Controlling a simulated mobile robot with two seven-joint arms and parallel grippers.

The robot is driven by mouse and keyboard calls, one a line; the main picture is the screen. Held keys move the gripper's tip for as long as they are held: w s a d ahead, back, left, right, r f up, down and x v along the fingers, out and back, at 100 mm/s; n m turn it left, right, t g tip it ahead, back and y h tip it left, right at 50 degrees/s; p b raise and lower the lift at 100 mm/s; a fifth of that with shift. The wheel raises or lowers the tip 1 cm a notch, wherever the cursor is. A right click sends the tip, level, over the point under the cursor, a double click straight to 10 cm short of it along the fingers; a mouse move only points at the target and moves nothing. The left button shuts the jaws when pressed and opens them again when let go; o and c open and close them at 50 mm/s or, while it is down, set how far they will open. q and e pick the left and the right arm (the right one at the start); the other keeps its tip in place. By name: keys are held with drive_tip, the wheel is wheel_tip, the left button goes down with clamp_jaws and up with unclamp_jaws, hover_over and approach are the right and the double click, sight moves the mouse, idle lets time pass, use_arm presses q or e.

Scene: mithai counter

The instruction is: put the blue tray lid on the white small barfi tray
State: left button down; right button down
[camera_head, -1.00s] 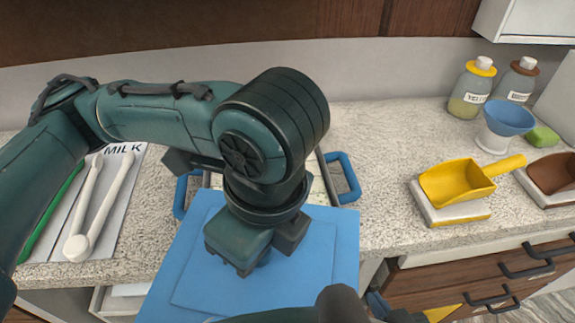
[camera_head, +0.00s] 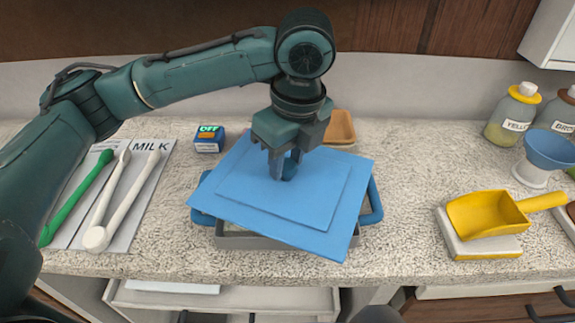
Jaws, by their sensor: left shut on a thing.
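The blue tray lid (camera_head: 320,228) is a flat square sheet with a raised middle panel and a small knob. My left gripper (camera_head: 285,172) is shut on the lid's knob, fingers pointing down. The lid lies over a tray (camera_head: 262,242) on the counter, turned a little relative to it. The tray shows a grey front wall and blue handles at left and right. The lid hides most of the tray and its contents. I cannot tell whether the lid touches the rim. My right gripper is not in view.
A milk mat (camera_head: 152,190) with white and green spoons lies at left. A small OFF device (camera_head: 208,139) and an orange-brown dish (camera_head: 340,128) stand behind the tray. A yellow scoop (camera_head: 485,214) and a blue-topped funnel (camera_head: 550,150) are at right. An open drawer (camera_head: 230,303) is below.

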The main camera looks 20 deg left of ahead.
sight(289, 160)
use_arm(q)
drive_tip(key=shift+w+a, duration=0.2)
drive_tip(key=shift+w, duration=0.45)
wheel_tip(289, 160, down, 4)
drive_tip(key=shift+r, duration=0.25)
drive_tip(key=c, duration=1)
unclamp_jaws()
drive_tip(key=shift+f, duration=0.1)
drive_tip(key=shift+c, duration=0.2)
